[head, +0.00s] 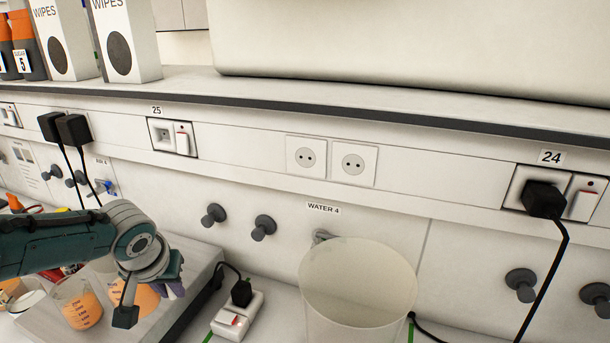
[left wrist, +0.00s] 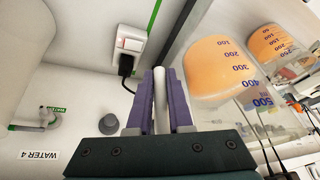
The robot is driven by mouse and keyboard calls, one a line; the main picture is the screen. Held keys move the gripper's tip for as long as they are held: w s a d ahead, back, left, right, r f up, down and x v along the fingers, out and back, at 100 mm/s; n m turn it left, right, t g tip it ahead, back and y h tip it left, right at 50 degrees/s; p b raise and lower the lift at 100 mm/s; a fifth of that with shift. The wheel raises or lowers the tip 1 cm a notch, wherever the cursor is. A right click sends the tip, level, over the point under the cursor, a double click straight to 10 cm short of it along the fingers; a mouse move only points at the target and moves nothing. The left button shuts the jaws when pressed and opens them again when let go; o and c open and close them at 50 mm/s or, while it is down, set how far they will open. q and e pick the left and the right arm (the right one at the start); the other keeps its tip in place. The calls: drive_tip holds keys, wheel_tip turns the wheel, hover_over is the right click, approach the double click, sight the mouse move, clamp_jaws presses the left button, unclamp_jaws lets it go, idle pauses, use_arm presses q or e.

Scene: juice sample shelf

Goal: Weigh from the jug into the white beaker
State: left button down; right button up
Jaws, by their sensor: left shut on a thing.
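My left gripper (head: 150,280) comes in from the left and is shut on a pale upright bar (left wrist: 160,95) between its purple fingers, which appears to be the jug's handle. The jug (left wrist: 220,70), clear with blue markings and orange liquid, stands right beside the fingers; in the head view it is partly hidden behind the gripper (head: 148,298). A large whitish translucent vessel (head: 358,290) stands at the lower right of the head view; I cannot tell whether it is the white beaker. A small white cup (head: 27,299) is at the far left. My right gripper is not in view.
Another beaker of orange liquid (head: 78,312) stands left of the jug. A grey slab (head: 190,300) lies beneath the gripper. A power strip (head: 238,315) with a plug lies between slab and vessel. Wall knobs (head: 263,228) stick out behind. A shelf (head: 330,100) overhangs.

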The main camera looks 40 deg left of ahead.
idle(0.9)
use_arm(q)
drive_tip(key=w+d+r+m, duration=0.2)
drive_tip(key=w+d+r, duration=1.25)
drive_tip(key=r, duration=0.25)
drive_tip(key=d+r+m+t+h, duration=0.1)
drive_tip(key=d+r, duration=0.5)
drive_tip(key=r, duration=0.2)
drive_tip(key=s+d+r+m+h, duration=0.2)
drive_tip(key=s+d+r+m, duration=0.35)
drive_tip(key=s+r, duration=0.6)
drive_tip(key=w+p+v, duration=0.2)
drive_tip(key=p+v, duration=0.9)
drive_tip(key=p, duration=0.1)
drive_tip(key=shift+d+r+t+p, duration=0.25)
drive_tip(key=shift+r+t+p, duration=0.05)
drive_tip(key=shift+r, duration=0.25)
drive_tip(key=shift+n, duration=0.25)
